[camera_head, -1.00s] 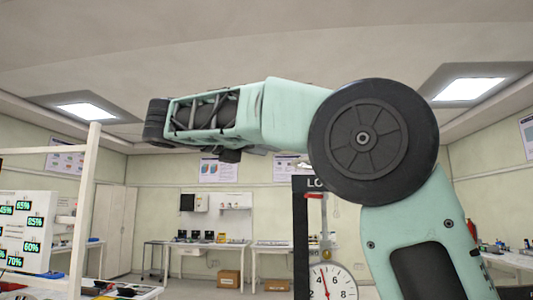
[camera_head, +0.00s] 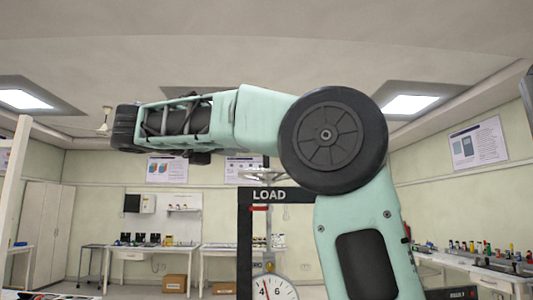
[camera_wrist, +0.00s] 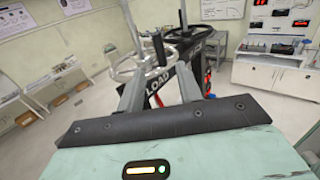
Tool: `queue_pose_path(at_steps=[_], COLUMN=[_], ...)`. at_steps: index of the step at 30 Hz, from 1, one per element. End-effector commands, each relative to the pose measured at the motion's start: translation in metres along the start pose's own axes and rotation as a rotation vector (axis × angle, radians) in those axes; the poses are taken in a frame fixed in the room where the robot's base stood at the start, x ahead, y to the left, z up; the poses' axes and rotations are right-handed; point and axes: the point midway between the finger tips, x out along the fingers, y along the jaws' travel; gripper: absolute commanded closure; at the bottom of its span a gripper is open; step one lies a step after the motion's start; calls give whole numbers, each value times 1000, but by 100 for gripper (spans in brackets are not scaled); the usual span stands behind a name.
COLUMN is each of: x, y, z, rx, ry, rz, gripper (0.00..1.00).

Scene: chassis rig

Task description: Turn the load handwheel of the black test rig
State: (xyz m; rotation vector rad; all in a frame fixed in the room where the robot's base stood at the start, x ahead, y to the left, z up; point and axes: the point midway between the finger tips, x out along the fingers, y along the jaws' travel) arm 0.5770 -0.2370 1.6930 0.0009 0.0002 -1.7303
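The black test rig (camera_head: 245,240) stands upright in the head view, its top beam marked LOAD and a round dial (camera_head: 280,290) below. The pale load handwheel (camera_head: 262,176) sits above the beam, partly hidden by my arm. In the wrist view the load handwheel (camera_wrist: 113,72) shows as a light ring with spokes over the LOAD beam (camera_wrist: 160,86). My gripper (camera_wrist: 160,80) has its two grey fingers apart, with the beam and part of the wheel showing beyond them. Nothing is held. Whether a finger touches the wheel I cannot tell.
A second handwheel (camera_wrist: 222,38) stands on a dark frame behind the rig in the wrist view. Workbenches (camera_head: 225,256) line the back wall, with cardboard boxes (camera_head: 174,283) beneath. Another bench (camera_head: 475,270) with small items stands at the right.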

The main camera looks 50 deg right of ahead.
Motion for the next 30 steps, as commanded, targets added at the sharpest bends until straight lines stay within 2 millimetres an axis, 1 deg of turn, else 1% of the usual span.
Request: queue_pose_path(at_steps=[1,9,15,18,21,29,30], x=[11,67,96,104,108,110,110], y=[-1,0,0,0,0,0,0], z=[2,3,2,1,0,0,0], rx=[0,-1,-2,0,0,0,0], ry=[0,0,-1,0,0,0,0], rz=[-3,-3,-1,0,1,1,1], gripper=[65,65,65,65,65,65,70])
